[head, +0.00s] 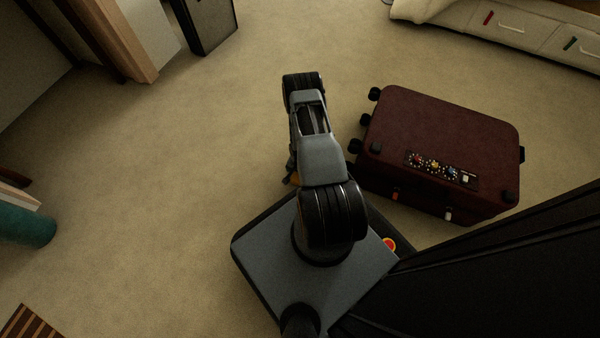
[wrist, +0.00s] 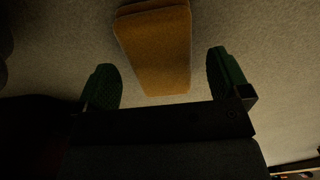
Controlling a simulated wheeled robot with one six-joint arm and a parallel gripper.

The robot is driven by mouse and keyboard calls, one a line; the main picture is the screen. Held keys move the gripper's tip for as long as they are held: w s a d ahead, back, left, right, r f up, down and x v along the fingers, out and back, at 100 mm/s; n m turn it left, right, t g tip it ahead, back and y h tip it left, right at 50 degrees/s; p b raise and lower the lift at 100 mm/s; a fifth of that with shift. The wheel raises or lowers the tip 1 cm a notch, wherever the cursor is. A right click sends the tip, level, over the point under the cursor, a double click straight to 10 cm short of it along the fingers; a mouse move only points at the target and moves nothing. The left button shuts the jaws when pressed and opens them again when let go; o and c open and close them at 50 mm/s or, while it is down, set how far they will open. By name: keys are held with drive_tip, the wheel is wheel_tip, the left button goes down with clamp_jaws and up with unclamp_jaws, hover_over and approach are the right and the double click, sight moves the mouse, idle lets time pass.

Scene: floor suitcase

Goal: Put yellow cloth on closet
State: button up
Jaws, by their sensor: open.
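A folded yellow-orange cloth (wrist: 156,52) lies on the carpet in the wrist view, just beyond my gripper's fingertips. My gripper (wrist: 168,78) is open, with its two dark green fingers spread on either side of the cloth's near end. Nothing is held between them. In the head view a small orange bit (head: 293,179) shows beside my arm, low on its left; the rest there is hidden by the arm. My gripper is hidden behind the arm in the head view. I cannot tell which piece of furniture is the closet.
A dark red suitcase (head: 440,135) lies on the carpet right of my arm. A cream drawer unit (head: 520,32) stands at the top right and a dark cabinet (head: 208,22) at the top. A teal rolled object (head: 28,230) is at the left edge.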

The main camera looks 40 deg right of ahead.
drive_tip(key=w+a+r+n+p, duration=0.1)
drive_tip(key=w+a+r+n, duration=0.15)
drive_tip(key=r, duration=1.05)
drive_tip(key=w+a+r+n+t+p, duration=0.1)
drive_tip(key=w+a+r+p, duration=0.15)
drive_tip(key=r, duration=1.05)
drive_tip(key=w+a+r+n+p, duration=0.1)
drive_tip(key=w+a+r+n, duration=0.15)
drive_tip(key=r, duration=1.05)
drive_tip(key=s+a+r+n, duration=0.3)
drive_tip(key=s+a+r, duration=0.2)
drive_tip(key=s+r, duration=0.2)
drive_tip(key=s+a+r+n+t, duration=0.1)
drive_tip(key=s+a+r+n, duration=0.2)
drive_tip(key=r, duration=0.9)
drive_tip(key=shift+s+a+r+t, duration=0.15)
drive_tip(key=shift+s+a+t, duration=0.15)
drive_tip(key=shift+s+a, duration=1.2)
drive_tip(key=shift+s+d, duration=0.4)
drive_tip(key=shift+d, duration=0.1)
